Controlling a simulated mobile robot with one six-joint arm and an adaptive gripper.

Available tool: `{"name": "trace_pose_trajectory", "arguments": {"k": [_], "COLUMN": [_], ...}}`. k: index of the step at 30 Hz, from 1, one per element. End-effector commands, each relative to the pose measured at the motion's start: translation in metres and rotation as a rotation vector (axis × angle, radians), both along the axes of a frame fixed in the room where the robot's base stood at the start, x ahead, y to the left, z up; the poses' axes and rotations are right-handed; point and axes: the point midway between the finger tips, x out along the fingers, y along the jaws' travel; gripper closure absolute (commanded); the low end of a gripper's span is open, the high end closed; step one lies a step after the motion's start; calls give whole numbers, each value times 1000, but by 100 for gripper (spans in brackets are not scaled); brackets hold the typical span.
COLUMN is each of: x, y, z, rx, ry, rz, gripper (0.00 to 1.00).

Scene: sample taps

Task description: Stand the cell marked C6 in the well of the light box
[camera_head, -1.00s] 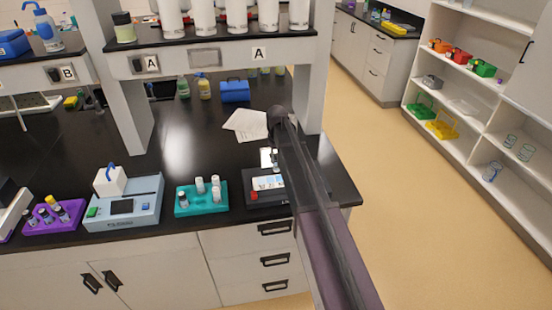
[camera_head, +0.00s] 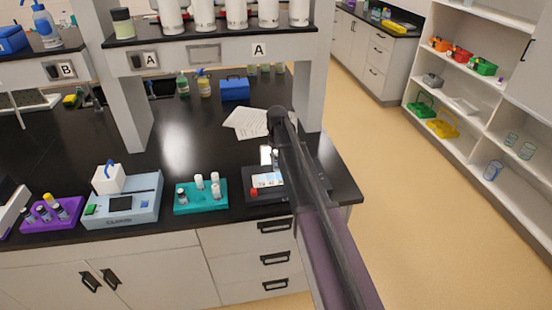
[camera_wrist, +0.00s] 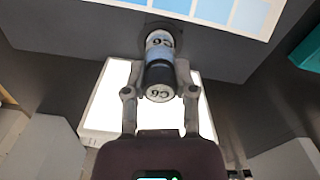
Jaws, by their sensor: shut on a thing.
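The cell marked C6 (camera_wrist: 158,72) is a small vial with a black cap and a white label, and C6 reads on its cap and side. My gripper (camera_wrist: 160,92) is shut on it near the cap. The cell's far end is at a dark round spot on the light box (camera_wrist: 60,38), which looks like the well. I cannot tell whether the end is inside or just above it. The light box also shows in the head view (camera_head: 256,198), with a bright panel (camera_wrist: 98,112) and a blue-and-white chart (camera_wrist: 225,12). My arm hides much of it there.
A teal rack (camera_head: 187,207) with several vials stands left of the light box. Further left are a pale blue instrument (camera_head: 143,208) and a purple rack (camera_head: 30,224). Papers (camera_head: 246,122) lie behind. A shelf post (camera_head: 309,95) rises close to my arm.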

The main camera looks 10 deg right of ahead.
Motion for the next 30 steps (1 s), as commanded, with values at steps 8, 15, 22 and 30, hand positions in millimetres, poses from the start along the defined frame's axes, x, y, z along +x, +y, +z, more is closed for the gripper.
{"name": "trace_pose_trajectory", "arguments": {"k": [8, 15, 22, 30], "x": [0, 0, 0, 0], "y": [0, 0, 0, 1], "z": [-9, -10, -10, -10], "rx": [0, 0, 0, 0], "ry": [0, 0, 0, 0], "rz": [0, 0, 0, 1], "gripper": [95, 95, 62, 24]}}
